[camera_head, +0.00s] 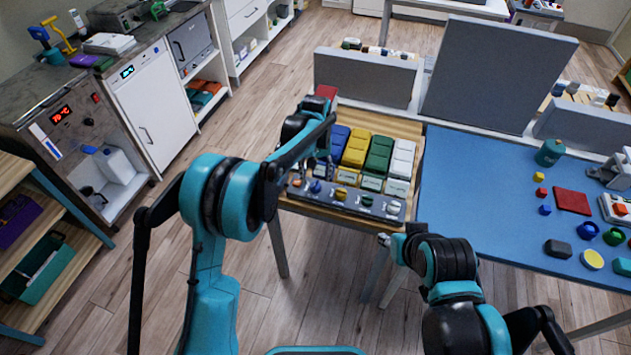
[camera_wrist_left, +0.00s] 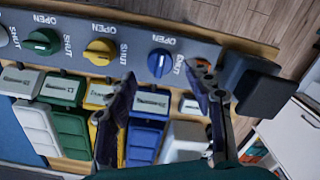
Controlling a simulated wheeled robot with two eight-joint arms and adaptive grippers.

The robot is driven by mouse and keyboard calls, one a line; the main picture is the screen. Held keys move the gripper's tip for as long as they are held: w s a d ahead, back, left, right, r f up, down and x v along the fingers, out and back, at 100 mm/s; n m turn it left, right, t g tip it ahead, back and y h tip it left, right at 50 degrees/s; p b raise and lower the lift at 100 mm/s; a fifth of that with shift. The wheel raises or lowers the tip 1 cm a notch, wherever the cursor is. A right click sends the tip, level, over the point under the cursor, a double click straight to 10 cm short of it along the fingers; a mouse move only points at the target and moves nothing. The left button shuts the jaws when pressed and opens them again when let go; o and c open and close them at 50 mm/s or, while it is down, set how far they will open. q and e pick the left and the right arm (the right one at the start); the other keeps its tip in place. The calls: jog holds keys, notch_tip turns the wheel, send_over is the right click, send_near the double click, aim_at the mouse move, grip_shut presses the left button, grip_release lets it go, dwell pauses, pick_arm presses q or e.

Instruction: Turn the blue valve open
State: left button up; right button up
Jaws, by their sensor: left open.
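The blue valve (camera_head: 316,187) is a round knob at the left end of a grey panel (camera_head: 352,198) on the wooden table. In the left wrist view the blue valve (camera_wrist_left: 160,62) has OPEN and SHUT marks beside it; I cannot tell for sure which one it points to. My left gripper (camera_wrist_left: 164,76) is open, with one finger on each side of the line to the blue valve. Its fingers look short of the knob and hold nothing. In the head view my left gripper (camera_head: 314,168) is over the panel's left end. My right gripper (camera_head: 384,240) is low, in front of the table, away from the valves.
Yellow (camera_head: 341,194), green (camera_head: 366,200) and white (camera_head: 393,207) valves sit on the same panel. Coloured blocks stand behind it, including a green one (camera_head: 378,156). A blue-topped table (camera_head: 480,190) with small objects stands to the right.

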aim_at(315, 183)
pick_arm(q)
notch_tip(315, 183, up, 8)
dwell(0.4)
jog(key=s+a+r+t, duration=0.3)
jog(key=s+a+r, duration=0.6)
jog(key=s+a, duration=0.3)
jog(key=s+a+f+t, duration=0.2)
jog(key=s+a, duration=0.1)
jog(key=s, duration=0.5)
jog(key=s+a+f+m+t, duration=0.1)
jog(key=s+a+f+t, duration=0.1)
jog(key=s, duration=0.7)
jog(key=shift+a+f, duration=0.4)
